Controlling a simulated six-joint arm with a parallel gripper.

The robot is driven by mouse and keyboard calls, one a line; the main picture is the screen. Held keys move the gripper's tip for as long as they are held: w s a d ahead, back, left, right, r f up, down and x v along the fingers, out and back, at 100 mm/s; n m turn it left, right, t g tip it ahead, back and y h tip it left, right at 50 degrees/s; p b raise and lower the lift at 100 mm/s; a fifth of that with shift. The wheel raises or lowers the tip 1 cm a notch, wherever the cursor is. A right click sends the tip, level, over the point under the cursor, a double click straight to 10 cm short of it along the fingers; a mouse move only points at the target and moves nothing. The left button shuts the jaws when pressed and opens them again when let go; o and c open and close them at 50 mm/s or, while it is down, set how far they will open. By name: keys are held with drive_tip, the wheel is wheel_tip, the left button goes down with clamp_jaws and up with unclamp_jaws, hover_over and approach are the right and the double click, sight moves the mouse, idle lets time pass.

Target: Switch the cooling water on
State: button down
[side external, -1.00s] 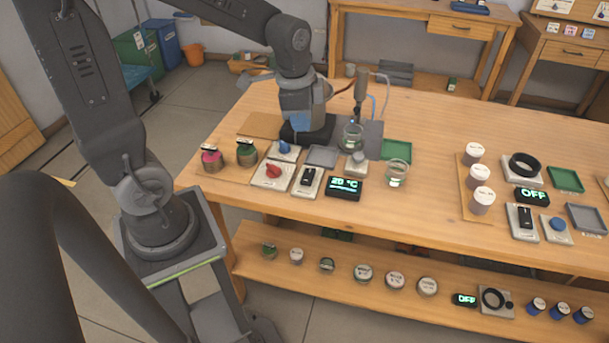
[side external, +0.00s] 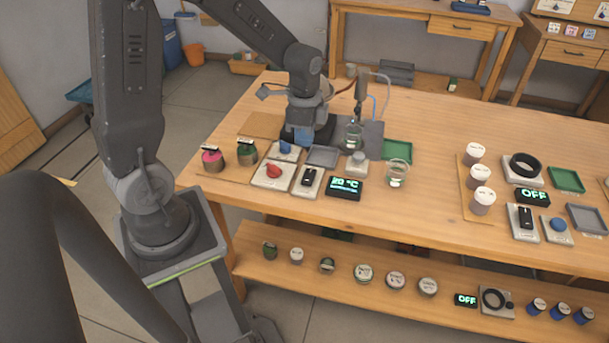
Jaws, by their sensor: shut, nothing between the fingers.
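A small blue knob (side external: 285,147) sits on a pale plate at the left of the bench; I cannot read any label on it. A red knob (side external: 273,171) on a white plate is just in front of it. The distiller's glass flask (side external: 353,136) stands to the right, with a blue tube (side external: 375,107) and other hoses behind it.
A black rocker switch (side external: 308,177) and a temperature display (side external: 344,188) stand in front. Two jars (side external: 213,159) are at the left, and a glass beaker (side external: 397,173) and green tray (side external: 397,149) at the right. The bench's middle is clear.

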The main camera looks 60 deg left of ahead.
sight(304, 183)
wheel_tip(304, 183, down, 12)
drive_tip(key=shift+f, duration=0.15)
idle(0.5)
drive_tip(key=shift+f, duration=0.25)
drive_tip(key=shift+r, duration=0.15)
drive_tip(key=shift+s+r, duration=0.1)
drive_tip(key=shift+r, duration=0.6)
